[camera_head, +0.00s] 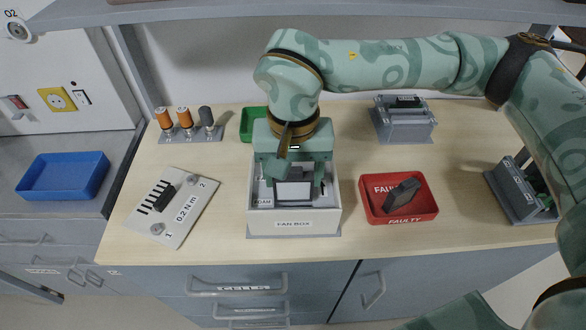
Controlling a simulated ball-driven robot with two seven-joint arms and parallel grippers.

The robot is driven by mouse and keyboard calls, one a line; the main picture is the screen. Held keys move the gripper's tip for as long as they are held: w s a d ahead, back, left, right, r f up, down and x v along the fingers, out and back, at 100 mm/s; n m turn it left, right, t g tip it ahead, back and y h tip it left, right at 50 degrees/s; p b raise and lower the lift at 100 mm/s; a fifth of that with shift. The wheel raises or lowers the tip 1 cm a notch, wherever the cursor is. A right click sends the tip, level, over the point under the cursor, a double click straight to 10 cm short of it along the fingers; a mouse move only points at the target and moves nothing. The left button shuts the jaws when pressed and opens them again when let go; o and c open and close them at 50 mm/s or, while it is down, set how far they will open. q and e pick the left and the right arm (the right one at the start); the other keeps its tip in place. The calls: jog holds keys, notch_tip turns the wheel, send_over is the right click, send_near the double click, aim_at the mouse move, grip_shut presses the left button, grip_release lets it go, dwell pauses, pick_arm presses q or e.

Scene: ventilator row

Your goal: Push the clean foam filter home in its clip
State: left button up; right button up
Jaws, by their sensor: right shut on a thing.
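The fan box (293,225) is a white open-topped box standing near the front of the bench, with a "FOAM" label at its left. My right gripper (293,180) points down into it, shut on a pale panel with dark edges (293,191), which appears to be the clean foam filter. The panel stands inside the box behind the front wall. The clip and the panel's lower edge are hidden by the gripper and the box wall, so I cannot tell how deep it sits. My left gripper is not in view.
A red "FAULTY" tray (420,213) holding a dark block (402,195) is close at right. A white torque board (185,222) lies at left. A green tray (249,121), grey fixtures (403,125) and orange-handled tools (164,120) stand behind. A shelf (220,12) crosses above.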

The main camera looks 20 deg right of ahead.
aim_at(293, 193)
jog(key=shift+f, duration=0.25)
jog(key=shift+f, duration=0.15)
jog(key=shift+f+b, duration=0.3)
jog(key=shift+b, duration=0.05)
dwell(0.9)
jog(key=shift+f+b, duration=0.35)
jog(key=shift+f, duration=0.3)
jog(key=shift+f, duration=0.2)
jog(key=shift+f+b, duration=0.45)
jog(key=shift+f, duration=0.15)
jog(key=shift+f, duration=0.2)
dwell(0.4)
jog(key=shift+f+b, duration=0.45)
jog(key=shift+f, duration=0.15)
